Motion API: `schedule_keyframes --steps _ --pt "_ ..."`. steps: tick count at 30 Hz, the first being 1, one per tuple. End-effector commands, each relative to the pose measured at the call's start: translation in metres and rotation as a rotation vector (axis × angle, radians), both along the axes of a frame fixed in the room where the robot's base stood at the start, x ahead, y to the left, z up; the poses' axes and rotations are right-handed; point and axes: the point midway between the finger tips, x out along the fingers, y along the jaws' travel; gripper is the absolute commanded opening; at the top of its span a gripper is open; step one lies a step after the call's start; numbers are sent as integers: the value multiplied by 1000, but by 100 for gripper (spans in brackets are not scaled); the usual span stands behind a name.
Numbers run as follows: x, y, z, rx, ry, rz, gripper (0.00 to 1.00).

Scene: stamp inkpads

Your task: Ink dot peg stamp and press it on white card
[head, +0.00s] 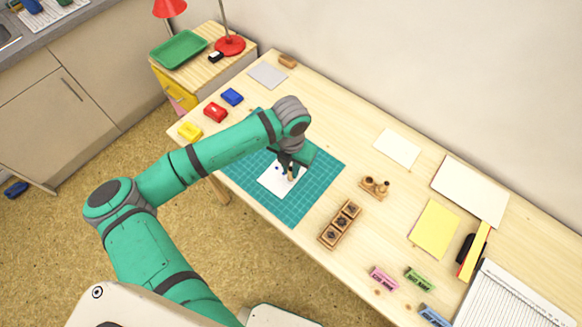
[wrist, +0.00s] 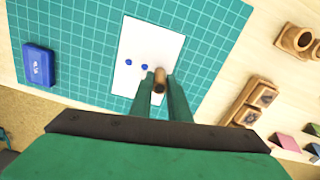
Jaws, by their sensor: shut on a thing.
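My gripper (head: 290,168) is shut on a brown wooden peg stamp (wrist: 160,78). In the head view the peg stamp (head: 291,173) stands roughly upright between the fingers, over the white card (head: 270,184). In the wrist view my gripper (wrist: 161,92) holds it over the lower right part of the card (wrist: 152,42). Whether its lower end touches the card is hidden. Two blue dots (wrist: 137,64) show on the card, left of the peg. A blue inkpad (wrist: 39,66) with a pale mark lies left of the card in the wrist view.
The card lies on a green cutting mat (head: 313,183). A peg holder (head: 375,187) and block stamps in a tray (head: 340,224) stand at right.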

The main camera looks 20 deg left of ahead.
Motion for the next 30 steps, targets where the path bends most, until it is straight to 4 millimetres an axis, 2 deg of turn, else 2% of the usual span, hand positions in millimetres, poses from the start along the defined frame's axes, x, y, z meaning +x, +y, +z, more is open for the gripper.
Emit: schedule_keyframes --steps 16,30 --pt "0 0 0 0 2 0 0" --pt "0 0 11 1 1 0 0"
